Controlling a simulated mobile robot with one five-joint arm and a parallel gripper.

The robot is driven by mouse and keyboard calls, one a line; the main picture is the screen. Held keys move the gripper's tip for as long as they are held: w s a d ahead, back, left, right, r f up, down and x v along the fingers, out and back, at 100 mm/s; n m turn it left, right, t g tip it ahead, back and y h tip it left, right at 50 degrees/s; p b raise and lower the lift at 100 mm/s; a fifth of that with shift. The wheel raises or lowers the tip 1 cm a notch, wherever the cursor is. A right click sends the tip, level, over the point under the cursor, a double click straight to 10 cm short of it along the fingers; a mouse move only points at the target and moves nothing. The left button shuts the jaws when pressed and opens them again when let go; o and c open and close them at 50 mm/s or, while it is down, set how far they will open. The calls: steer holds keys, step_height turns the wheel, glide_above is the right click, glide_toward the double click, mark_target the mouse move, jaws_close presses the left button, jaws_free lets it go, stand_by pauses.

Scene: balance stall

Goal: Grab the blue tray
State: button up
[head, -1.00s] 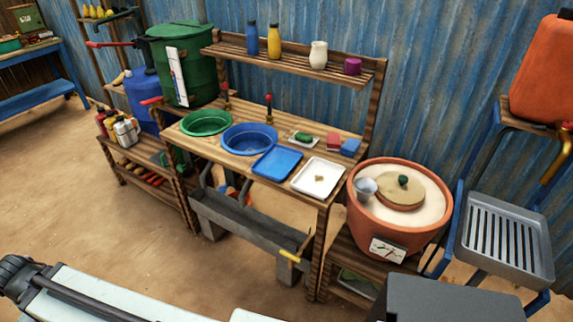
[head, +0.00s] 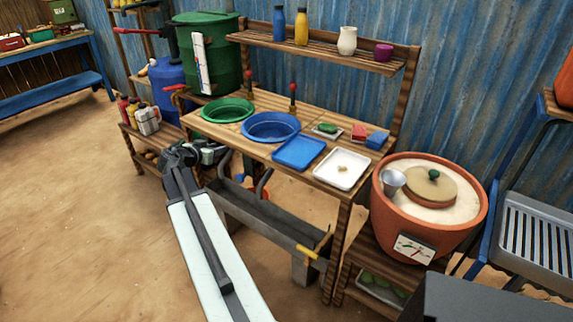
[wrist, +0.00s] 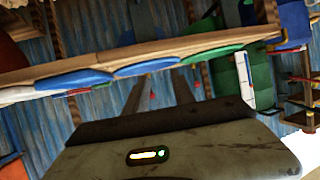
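The blue tray (head: 299,152) lies flat on the wooden bench, between the blue basin (head: 270,126) and the white tray (head: 342,170). In the wrist view, a thin blue edge of the tray (wrist: 75,80) shows on the left, with the picture appearing upside down. My gripper (wrist: 158,80) shows two dark fingers standing apart with nothing between them. In the head view, my arm reaches up to the bench's front left, and the fingers are hidden there. My gripper is apart from the tray, to its left in the head view.
A green basin (head: 227,110) stands left on the bench. A sponge and blocks (head: 376,140) lie behind the white tray. A large clay pot (head: 450,235) stands at the right. Open dirt floor lies left.

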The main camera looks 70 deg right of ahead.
mark_target(300, 151)
steer(key=s+d+m+g, duration=0.1)
steer(key=s+d, duration=0.3)
steer(key=s, duration=0.1)
steer(key=s+d+f+m+g+b, duration=0.1)
steer(key=s+d, duration=0.2)
steer(key=s, duration=0.3)
steer(key=s+d+f+g+b, duration=0.1)
steer(key=s+d, duration=0.3)
steer(key=s, duration=0.2)
steer(key=shift+d+f+m+g, duration=0.1)
steer(key=shift+d+m+g, duration=0.2)
steer(key=shift+d+m, duration=0.1)
steer(key=b+x, duration=0.1)
steer(key=x, duration=0.3)
steer(key=b+x, duration=0.1)
steer(key=x, duration=0.2)
steer(key=shift+w+d+f+b, duration=0.1)
steer(key=shift+w+d+b, duration=0.05)
steer(key=shift+d+b, duration=0.25)
steer(key=shift+a, duration=0.1)
jaws_close()
